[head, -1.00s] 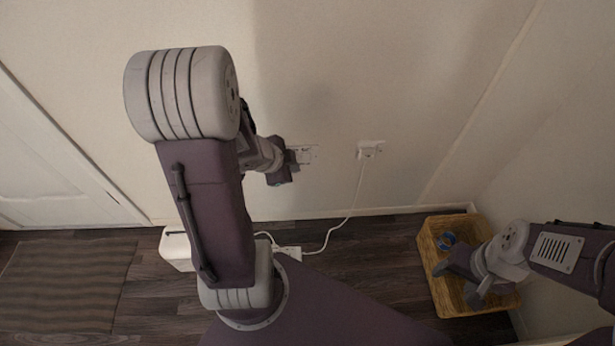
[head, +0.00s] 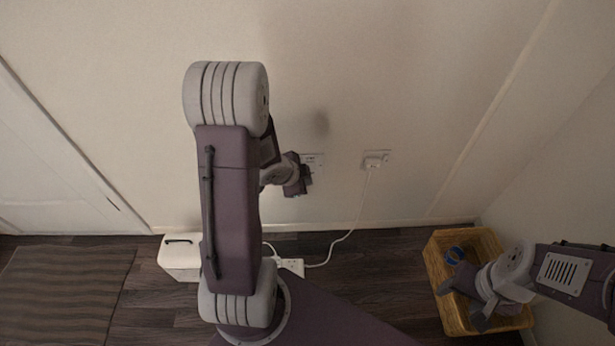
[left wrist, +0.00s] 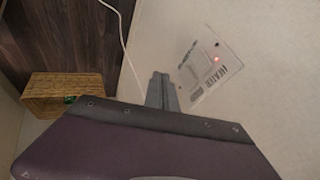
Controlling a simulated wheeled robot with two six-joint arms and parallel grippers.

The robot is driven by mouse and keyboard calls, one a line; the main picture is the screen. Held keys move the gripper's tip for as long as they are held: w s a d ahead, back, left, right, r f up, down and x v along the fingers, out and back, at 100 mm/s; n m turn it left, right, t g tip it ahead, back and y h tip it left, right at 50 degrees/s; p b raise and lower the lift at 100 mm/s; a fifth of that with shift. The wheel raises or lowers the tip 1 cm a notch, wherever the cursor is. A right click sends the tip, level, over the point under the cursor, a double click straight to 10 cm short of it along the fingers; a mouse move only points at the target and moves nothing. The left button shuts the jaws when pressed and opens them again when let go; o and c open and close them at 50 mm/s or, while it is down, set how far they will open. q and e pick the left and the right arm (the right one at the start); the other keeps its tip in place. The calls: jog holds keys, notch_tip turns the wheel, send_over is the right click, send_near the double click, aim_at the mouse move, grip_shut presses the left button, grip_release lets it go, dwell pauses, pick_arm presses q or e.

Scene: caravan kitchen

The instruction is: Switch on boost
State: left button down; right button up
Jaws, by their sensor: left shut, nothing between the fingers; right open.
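A white wall panel (head: 312,160) is partly hidden behind my left gripper (head: 298,188) in the head view. In the left wrist view the panel (left wrist: 212,66) shows tilted, with a HEATER label, another label too small to read, and small red lights. I cannot tell which part is boost. My left gripper (left wrist: 161,92) is shut and empty, left of the panel in the wrist view and seemingly apart from it. In the head view it is just below the panel. My right gripper (head: 461,300) is open above the wicker basket.
A wall socket (head: 376,159) has a white cable (head: 354,222) running down to a power strip (head: 291,266). A white box (head: 181,258) stands on the floor by the wall. A striped mat (head: 65,290) lies at left.

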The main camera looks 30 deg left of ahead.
pick_arm(q)
jog(key=shift+w+a+f, duration=0.35)
jog(key=shift+w, duration=0.4)
jog(key=shift+w+a+f, duration=0.3)
jog(key=shift+w, duration=0.4)
jog(key=shift+w+a+f, duration=0.35)
jog(key=shift+w, duration=0.4)
pick_arm(e)
jog(key=shift+f, duration=0.35)
jog(key=shift+r, duration=0.1)
